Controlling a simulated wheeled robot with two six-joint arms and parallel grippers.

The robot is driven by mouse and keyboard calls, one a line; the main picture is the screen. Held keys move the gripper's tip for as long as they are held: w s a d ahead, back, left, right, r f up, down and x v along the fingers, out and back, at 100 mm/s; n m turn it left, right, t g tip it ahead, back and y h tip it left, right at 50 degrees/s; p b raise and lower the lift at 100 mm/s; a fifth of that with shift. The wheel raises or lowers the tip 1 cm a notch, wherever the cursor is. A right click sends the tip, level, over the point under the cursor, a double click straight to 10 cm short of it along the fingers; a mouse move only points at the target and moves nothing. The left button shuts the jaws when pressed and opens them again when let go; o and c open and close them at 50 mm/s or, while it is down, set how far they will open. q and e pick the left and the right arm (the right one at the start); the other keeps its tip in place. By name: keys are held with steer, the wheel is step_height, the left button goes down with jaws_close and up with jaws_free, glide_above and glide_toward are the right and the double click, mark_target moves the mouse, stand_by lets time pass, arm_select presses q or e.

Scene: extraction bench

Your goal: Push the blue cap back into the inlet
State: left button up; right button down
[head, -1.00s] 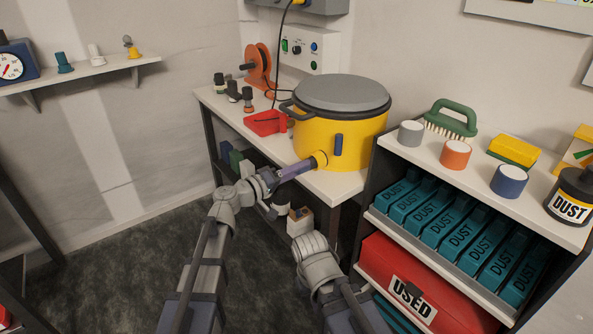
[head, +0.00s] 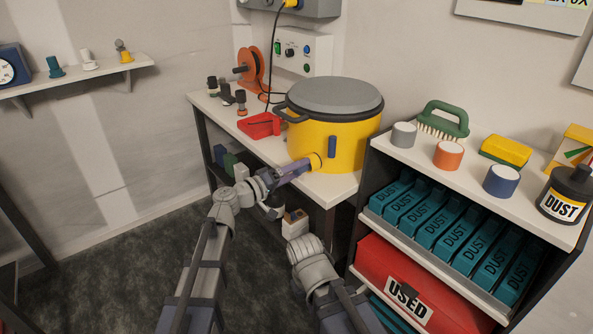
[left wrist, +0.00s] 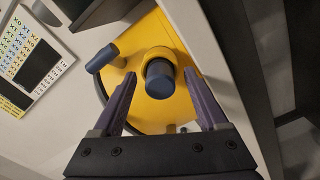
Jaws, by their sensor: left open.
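The yellow drum (head: 355,150) with a grey lid stands on the white bench. Its short yellow inlet (head: 316,161) sticks out at lower left, toward my left gripper (head: 302,167). In the left wrist view the blue cap (left wrist: 159,82) sits at the mouth of the inlet (left wrist: 160,54), with a dark band behind it. My left gripper (left wrist: 159,76) is open. Its two fingers stand on either side of the cap, with a visible gap each side. In the head view the fingers hide the cap. My right arm shows low in the middle, but its gripper is not in view.
A blue latch (head: 332,147) is on the drum's side. A red tool (head: 260,125), small dark bottles and an orange reel (head: 253,70) are on the bench. A shelf (head: 375,163) with teal DUST boxes stands close on the right. Open floor lies left.

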arm_select(q)
steer(key=v, duration=0.7)
steer(key=shift+s+a, duration=0.25)
steer(key=shift+a, duration=0.05)
